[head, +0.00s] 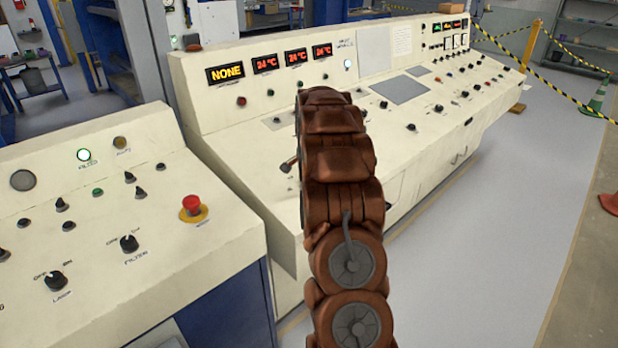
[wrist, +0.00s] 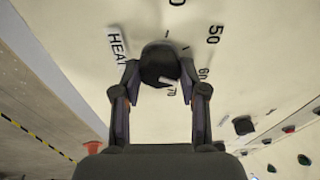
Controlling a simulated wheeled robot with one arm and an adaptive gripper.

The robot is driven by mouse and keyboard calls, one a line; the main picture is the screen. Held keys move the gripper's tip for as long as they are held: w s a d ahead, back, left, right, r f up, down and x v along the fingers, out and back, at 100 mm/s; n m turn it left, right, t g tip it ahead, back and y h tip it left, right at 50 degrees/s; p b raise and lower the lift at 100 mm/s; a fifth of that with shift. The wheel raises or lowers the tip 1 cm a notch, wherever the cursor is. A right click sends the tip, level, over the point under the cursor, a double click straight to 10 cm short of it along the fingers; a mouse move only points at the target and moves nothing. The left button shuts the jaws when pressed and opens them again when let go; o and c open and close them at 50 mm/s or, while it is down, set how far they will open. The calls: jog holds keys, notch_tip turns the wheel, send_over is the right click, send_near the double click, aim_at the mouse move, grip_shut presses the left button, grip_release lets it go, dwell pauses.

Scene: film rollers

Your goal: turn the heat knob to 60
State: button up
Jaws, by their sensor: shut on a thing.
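The black round heat knob (wrist: 159,60) shows in the wrist view on the cream panel, with the label HEAT (wrist: 117,45) to its left. Scale numbers run around its right side, with 50 (wrist: 214,34) above 60 (wrist: 204,74) and 70 close below the knob. My gripper (wrist: 159,76) is closed around the knob, one finger on each side. I cannot clearly read where the knob's pointer stands. In the head view my brown arm reaches over the large cream console (head: 230,130) and hides the knob and my gripper.
The console's displays read NONE (head: 225,73) and 24 °C on several others. A smaller panel with a red emergency button (head: 192,207) stands at left. Other small knobs (wrist: 243,125) lie right of my gripper in the wrist view. Open floor (head: 500,230) lies right of the console.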

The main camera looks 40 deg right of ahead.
jog(key=o, duration=1.1)
jog(key=shift+o, duration=0.2)
jog(key=shift+r, duration=0.1)
jog(key=v, duration=1.1)
jog(key=shift+s+r, duration=0.15)
jog(key=shift+r, duration=0.2)
